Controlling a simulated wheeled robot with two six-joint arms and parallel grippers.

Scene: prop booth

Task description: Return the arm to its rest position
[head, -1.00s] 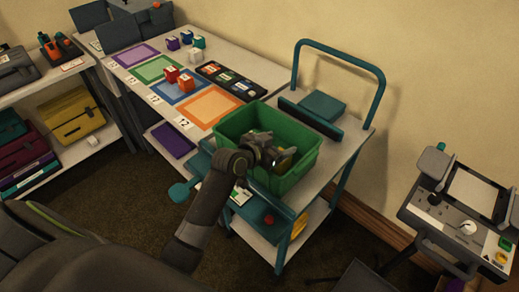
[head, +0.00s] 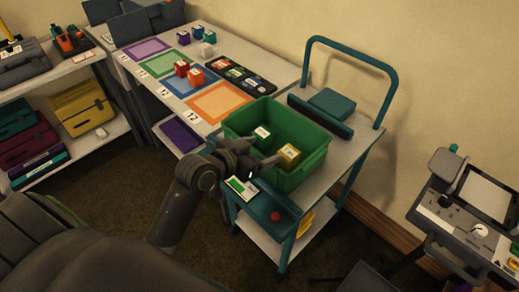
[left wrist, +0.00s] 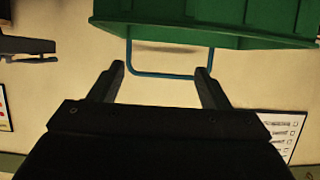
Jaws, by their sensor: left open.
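My left arm (head: 178,205) comes in from the lower left. My left gripper (head: 264,158) is open and empty, at the near left side of the green bin (head: 316,160). In the left wrist view its two fingers (left wrist: 160,70) stand apart with nothing between them. The green bin's underside and side (left wrist: 200,25) fill the top of that view. The bin holds a yellow block (head: 288,154) and a white-and-green block (head: 261,133). The gripper hides part of the bin's near wall. My right gripper is not in view.
The bin stands on a cart with a tall teal handle (head: 345,45). A table with coloured squares, such as an orange one (head: 218,102), and several small blocks is at the left. A grey console (head: 465,215) stands at the right. Dark floor (head: 120,200) lies open at the left.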

